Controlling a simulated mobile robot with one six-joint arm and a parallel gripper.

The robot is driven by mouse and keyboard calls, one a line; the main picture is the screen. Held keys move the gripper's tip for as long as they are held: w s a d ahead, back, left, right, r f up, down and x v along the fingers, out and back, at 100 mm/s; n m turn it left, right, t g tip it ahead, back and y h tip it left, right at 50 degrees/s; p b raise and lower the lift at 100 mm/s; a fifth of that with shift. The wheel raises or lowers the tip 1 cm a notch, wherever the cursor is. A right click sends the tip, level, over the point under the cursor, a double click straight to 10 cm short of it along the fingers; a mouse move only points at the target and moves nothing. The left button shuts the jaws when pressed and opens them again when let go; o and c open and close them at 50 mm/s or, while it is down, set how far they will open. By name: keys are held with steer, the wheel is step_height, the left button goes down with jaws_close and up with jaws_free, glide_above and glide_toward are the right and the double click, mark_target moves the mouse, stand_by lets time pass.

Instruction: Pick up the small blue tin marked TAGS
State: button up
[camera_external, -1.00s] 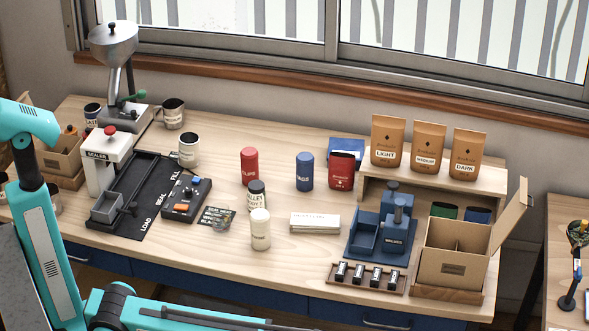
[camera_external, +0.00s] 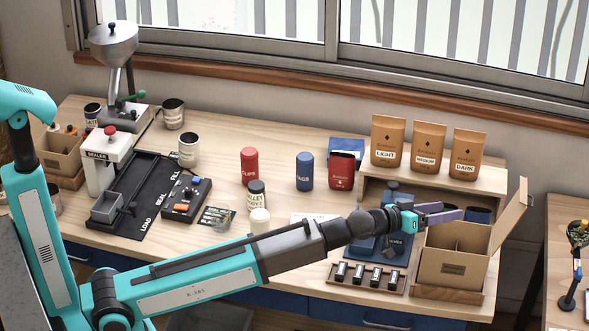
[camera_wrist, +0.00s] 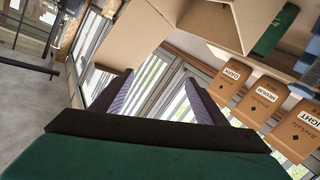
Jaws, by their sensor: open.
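The small blue tin marked TAGS (camera_external: 305,171) stands upright on the wooden table in the external view, between a red tin (camera_external: 249,167) and a dark red open-topped container (camera_external: 341,170). My gripper (camera_external: 462,211) is open and empty, held over the right part of the table by the open cardboard box (camera_external: 452,262). It is well to the right of the blue tin and apart from it. In the wrist view, my gripper's two fingers (camera_wrist: 158,100) are spread with nothing between them. The blue tin is not in the wrist view.
Kraft bags (camera_external: 428,147) stand on a low shelf at the right. A rack of small stamps (camera_external: 367,277) lies in front of a blue device (camera_external: 368,240). Table behind the blue tin is clear.

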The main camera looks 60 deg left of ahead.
steer(key=a+f+n, duration=0.1)
steer(key=a+n, duration=0.1)
steer(key=a, duration=0.4)
steer(key=a+f+n+y, duration=0.1)
steer(key=a+n, duration=0.1)
steer(key=a, duration=0.3)
steer(key=w+a+f+n+g+y, duration=0.1)
steer(key=a+n, duration=0.1)
steer(key=a, duration=0.4)
steer(key=shift+a+f+n, duration=0.2)
steer(key=shift+a+n, duration=0.15)
steer(key=shift+n, duration=0.05)
steer(key=s+a+f+n+g+y+b, duration=0.15)
steer(key=a+f+n, duration=0.25)
steer(key=a, duration=0.4)
steer(key=s+a+f+n+g+h, duration=0.1)
steer(key=s+a+f+n, duration=0.2)
steer(key=a, duration=0.6)
steer(key=n+t+h+b, duration=0.1)
steer(key=n+b, duration=0.1)
steer(key=n, duration=1.6)
glide_toward(297, 167)
steer(key=shift+s+a, duration=0.2)
steer(key=shift+s, duration=0.25)
steer(key=shift+w, duration=0.1)
steer(key=shift+p+x, duration=0.5)
steer(key=shift+x, duration=3.8)
